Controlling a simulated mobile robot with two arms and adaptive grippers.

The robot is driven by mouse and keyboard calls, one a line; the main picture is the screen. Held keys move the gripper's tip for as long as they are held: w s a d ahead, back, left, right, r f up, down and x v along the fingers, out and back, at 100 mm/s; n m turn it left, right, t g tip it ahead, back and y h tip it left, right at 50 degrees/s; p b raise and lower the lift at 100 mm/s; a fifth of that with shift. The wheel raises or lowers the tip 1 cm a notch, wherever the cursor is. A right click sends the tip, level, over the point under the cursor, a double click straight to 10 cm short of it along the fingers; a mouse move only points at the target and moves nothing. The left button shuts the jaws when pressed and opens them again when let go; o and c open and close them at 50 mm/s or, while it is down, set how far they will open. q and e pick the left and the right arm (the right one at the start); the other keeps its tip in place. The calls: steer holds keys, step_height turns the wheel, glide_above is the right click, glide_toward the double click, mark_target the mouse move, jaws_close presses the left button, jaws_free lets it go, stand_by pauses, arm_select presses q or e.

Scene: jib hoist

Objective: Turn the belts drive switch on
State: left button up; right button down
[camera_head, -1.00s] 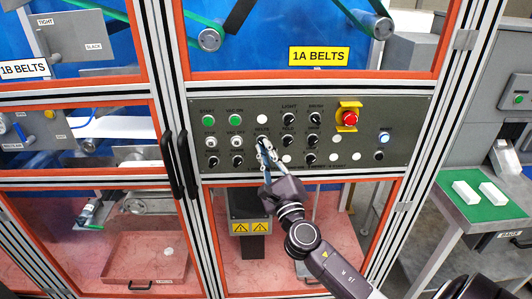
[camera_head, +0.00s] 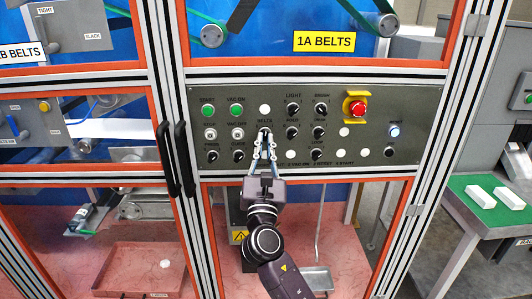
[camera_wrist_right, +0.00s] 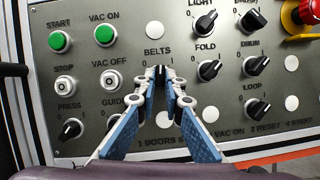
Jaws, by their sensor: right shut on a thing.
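The control panel (camera_head: 380,165) is a grey plate with buttons and black rotary knobs. The belts switch (camera_wrist_right: 159,76) is a black knob under the BELTS label, with 0 and 1 marks beside it in the right wrist view. Its handle looks upright, but the fingertips cover much of it. My right gripper (camera_head: 265,138) is shut on the belts switch, one fingertip on each side; it also shows in the right wrist view (camera_wrist_right: 160,80). My left gripper is not in view.
The FOLD knob (camera_wrist_right: 209,70) sits close right of my fingers, and the VAC OFF button (camera_wrist_right: 112,80) close left. A red emergency stop (camera_head: 357,106) is farther right. Black door handles (camera_head: 180,160) stand left of the panel.

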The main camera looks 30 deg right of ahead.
steer(key=m+g+h+b, duration=0.1)
steer(key=m, duration=0.1)
steer(key=m+g+h, duration=0.1)
steer(key=m, duration=0.2)
steer(key=shift+w+a+b, duration=0.15)
steer(key=shift+a+b, duration=0.05)
steer(key=shift+b, duration=0.2)
steer(key=shift+a+r+m+g+h+b, duration=0.1)
steer(key=shift+m+g+h+b, duration=0.3)
steer(key=shift+m, duration=0.85)
steer(key=shift+r+m+g+h+b, duration=0.1)
steer(key=shift+m+g, duration=0.6)
steer(key=shift+m, duration=0.55)
steer(key=c, duration=2)
jaws_free()
step_height(320, 180, up, 10)
steer(key=shift+f, duration=0.1)
